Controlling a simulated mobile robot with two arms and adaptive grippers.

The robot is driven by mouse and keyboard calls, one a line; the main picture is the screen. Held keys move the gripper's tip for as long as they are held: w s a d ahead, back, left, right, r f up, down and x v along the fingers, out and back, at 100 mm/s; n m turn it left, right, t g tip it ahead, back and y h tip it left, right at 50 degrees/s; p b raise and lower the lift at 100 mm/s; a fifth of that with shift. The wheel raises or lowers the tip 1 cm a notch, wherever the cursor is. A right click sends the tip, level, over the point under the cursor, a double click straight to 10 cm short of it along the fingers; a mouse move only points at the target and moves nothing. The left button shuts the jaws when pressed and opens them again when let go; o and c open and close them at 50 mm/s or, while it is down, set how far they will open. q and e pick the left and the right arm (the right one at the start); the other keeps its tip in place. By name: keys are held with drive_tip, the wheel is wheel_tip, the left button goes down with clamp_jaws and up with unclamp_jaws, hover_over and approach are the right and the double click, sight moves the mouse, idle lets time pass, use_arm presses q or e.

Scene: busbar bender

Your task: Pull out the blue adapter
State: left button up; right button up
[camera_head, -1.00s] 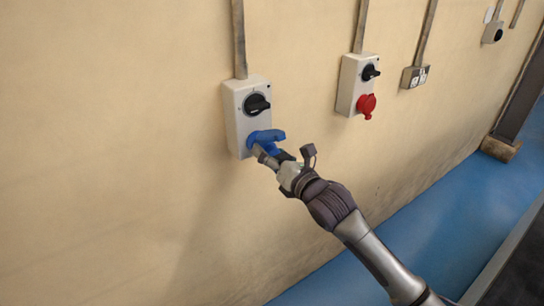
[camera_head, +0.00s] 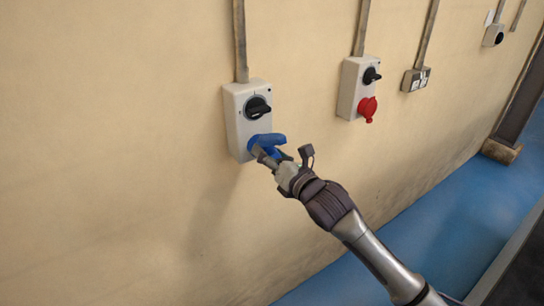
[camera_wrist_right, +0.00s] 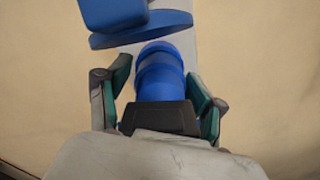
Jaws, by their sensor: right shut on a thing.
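The blue adapter (camera_head: 268,142) is at the lower front of a white-grey switch box on the wall. In the head view its blue parts blend together, so I cannot tell where it meets the socket. My right gripper (camera_head: 268,158) reaches up from the lower right and is shut on it. In the right wrist view a blue cylinder (camera_wrist_right: 160,78) lies between the two fingers, with a larger blue part (camera_wrist_right: 125,22) above it. My left gripper is not in view.
The switch box (camera_head: 236,130) carries a black rotary knob (camera_head: 257,107). To the right are another box with a red socket (camera_head: 367,108) and a small double socket (camera_head: 415,80). Conduits run up the beige wall. The blue floor (camera_head: 430,220) below is clear.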

drive_tip(key=shift+s+a+f, duration=0.1)
drive_tip(key=shift+f, duration=0.1)
drive_tip(key=c, duration=0.7)
drive_tip(key=shift+o, duration=0.2)
drive_tip(key=shift+s+f+p, duration=0.15)
drive_tip(key=shift+f+p, duration=0.05)
drive_tip(key=shift+p, duration=0.1)
drive_tip(key=shift+p+v, duration=0.35)
drive_tip(key=shift+v, duration=0.7)
drive_tip(key=shift+r, duration=0.1)
drive_tip(key=shift+s+d+r, duration=0.15)
drive_tip(key=shift+s+d, duration=0.1)
drive_tip(key=shift+d, duration=0.1)
